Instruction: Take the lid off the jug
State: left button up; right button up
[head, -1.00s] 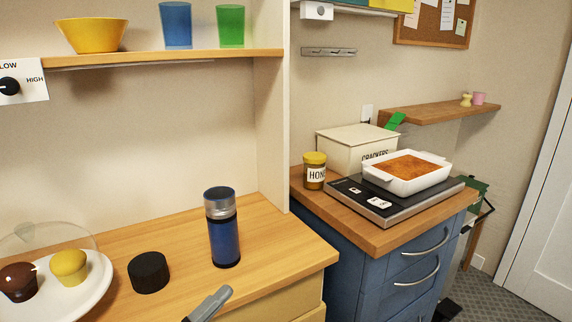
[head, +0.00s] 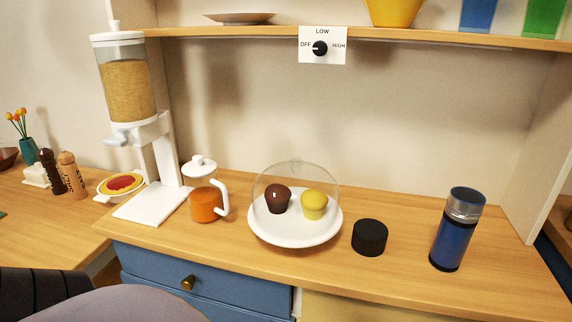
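The jug (head: 206,205) stands upright on the wooden counter, left of the domed cake plate. It has an orange lower part, a paler upper part and a white handle (head: 223,196) on its right side. The white lid (head: 199,167) with a round knob sits on top of the jug. Neither of my grippers shows in the head view, so whether they are open or shut is hidden.
A cereal dispenser (head: 126,85) stands close left of the jug. Right of it are a plate (head: 295,240) with two muffins under a clear dome, a black cylinder (head: 369,237) and a blue flask (head: 456,230). A shelf (head: 230,32) runs above.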

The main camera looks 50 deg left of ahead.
aim_at(199, 166)
jog(key=u, duration=2)
